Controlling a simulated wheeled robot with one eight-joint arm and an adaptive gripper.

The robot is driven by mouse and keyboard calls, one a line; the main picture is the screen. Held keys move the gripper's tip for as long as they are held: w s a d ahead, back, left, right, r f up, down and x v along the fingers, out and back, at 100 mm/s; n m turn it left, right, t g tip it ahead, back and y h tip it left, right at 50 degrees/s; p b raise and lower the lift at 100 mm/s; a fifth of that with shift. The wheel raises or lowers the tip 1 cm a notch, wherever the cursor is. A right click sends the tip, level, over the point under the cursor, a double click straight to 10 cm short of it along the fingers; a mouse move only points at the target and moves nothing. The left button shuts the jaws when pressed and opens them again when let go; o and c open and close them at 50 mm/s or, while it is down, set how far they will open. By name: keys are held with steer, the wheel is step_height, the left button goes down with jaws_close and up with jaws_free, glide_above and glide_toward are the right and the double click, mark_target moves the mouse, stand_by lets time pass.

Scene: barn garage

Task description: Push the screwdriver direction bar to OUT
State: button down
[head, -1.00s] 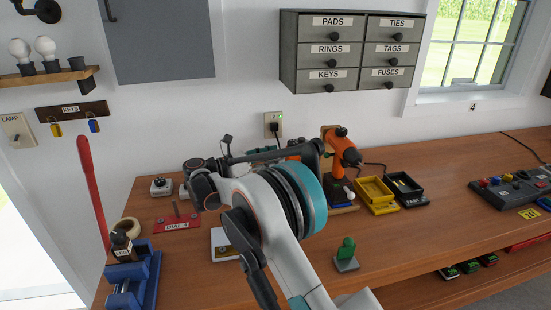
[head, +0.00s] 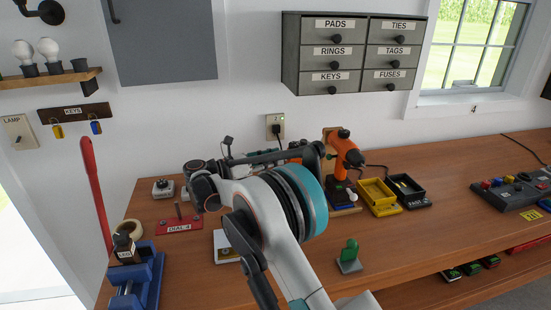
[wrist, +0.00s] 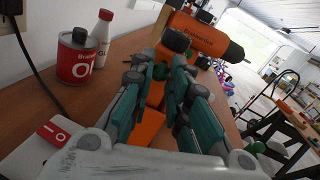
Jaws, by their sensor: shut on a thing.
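The orange screwdriver (head: 344,152) stands upright in its dark holder on the workbench in the head view. In the wrist view its orange body (wrist: 200,38) lies just beyond my fingers, with a dark round end facing me and the dark nose pointing right. My gripper (wrist: 160,74) has its teal fingers on either side of the screwdriver's orange handle, closed in on it. I cannot tell whether the fingertips press the handle or the direction bar; the fingers hide that spot. The bar's position and any OUT marking cannot be read. In the head view my arm largely hides the gripper.
A yellow tray (head: 377,196) and a black tray (head: 408,190) stand right of the screwdriver. A green-handled piece (head: 349,257) stands in front. A red can (wrist: 78,58) and a white bottle (wrist: 102,33) stand at left in the wrist view.

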steer(key=c, duration=1.5)
jaws_free()
steer(key=shift+a, duration=0.1)
steer(key=v, duration=1.2)
